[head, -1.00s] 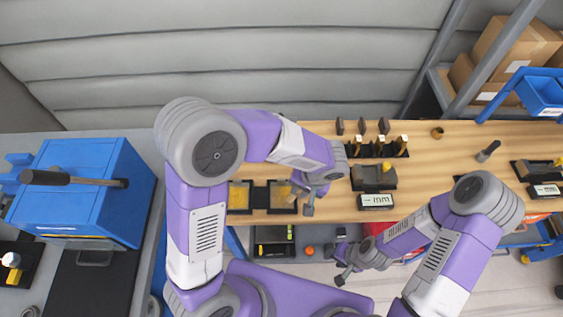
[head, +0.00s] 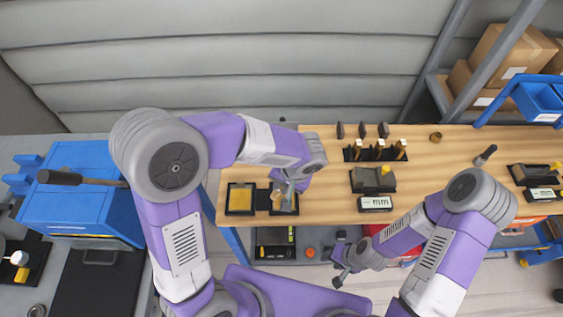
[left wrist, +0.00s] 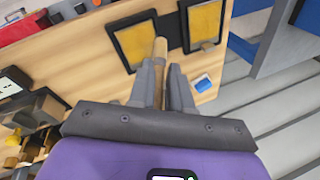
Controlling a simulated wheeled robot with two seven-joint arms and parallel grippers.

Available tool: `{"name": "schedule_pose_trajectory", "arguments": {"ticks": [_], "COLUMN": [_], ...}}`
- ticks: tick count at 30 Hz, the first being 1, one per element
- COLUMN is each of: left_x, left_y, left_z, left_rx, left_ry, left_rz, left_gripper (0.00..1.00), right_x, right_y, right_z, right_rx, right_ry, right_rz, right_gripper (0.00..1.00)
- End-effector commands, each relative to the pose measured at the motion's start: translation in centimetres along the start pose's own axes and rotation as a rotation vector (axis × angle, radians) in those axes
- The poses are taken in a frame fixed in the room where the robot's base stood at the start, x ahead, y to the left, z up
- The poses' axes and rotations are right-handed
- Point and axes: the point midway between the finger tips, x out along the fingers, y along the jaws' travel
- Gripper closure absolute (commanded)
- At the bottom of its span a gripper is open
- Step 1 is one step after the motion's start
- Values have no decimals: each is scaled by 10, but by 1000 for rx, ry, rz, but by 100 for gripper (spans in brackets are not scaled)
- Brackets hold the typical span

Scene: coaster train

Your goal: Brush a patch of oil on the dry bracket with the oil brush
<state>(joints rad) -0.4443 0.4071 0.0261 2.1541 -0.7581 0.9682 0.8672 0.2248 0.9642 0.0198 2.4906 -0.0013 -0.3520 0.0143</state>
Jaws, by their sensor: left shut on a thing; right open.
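My left gripper (head: 283,190) is shut on the oil brush, a wooden stick (left wrist: 160,55) that stands out between the fingers in the left wrist view. The brush is over or at the right one of two black-framed yellow plates; contact cannot be told. That right plate (left wrist: 128,45) is partly hidden by the brush and gripper. The left plate (head: 240,198) is uncovered and also shows in the left wrist view (left wrist: 205,22). I cannot tell for sure which is the dry bracket, nor see an oil patch. My right gripper (head: 341,268) is open and empty in front of the table.
A black rack (head: 374,155) with several upright wooden-handled pieces stands further back on the wooden table (head: 440,180). A dark block with a yellow knob (head: 372,180) and a white label sign (head: 375,203) stand right of the plates. A blue box (head: 75,190) is at left.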

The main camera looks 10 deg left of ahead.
Motion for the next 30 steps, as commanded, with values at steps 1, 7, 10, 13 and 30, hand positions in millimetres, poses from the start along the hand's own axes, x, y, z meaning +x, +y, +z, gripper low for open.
{"name": "schedule_pose_trajectory", "arguments": {"ticks": [1,7,10,13,30], "left_x": [-8,-25,-32,-35,-35], "left_y": [-2,-6,-8,-9,-9], "left_z": [-1,-2,-2,-2,-2], "left_rx": [0,1,2,3,3], "left_ry": [2,2,2,2,1], "left_rz": [1,0,1,1,0], "left_gripper": [100,100,100,100,100], "right_x": [-6,-17,-22,-23,-22], "right_y": [-2,-6,-8,-9,-8], "right_z": [0,1,1,1,1], "right_rx": [0,0,0,0,0], "right_ry": [0,0,0,0,0], "right_rz": [0,0,0,0,0], "right_gripper": [56,56,56,56,56]}}
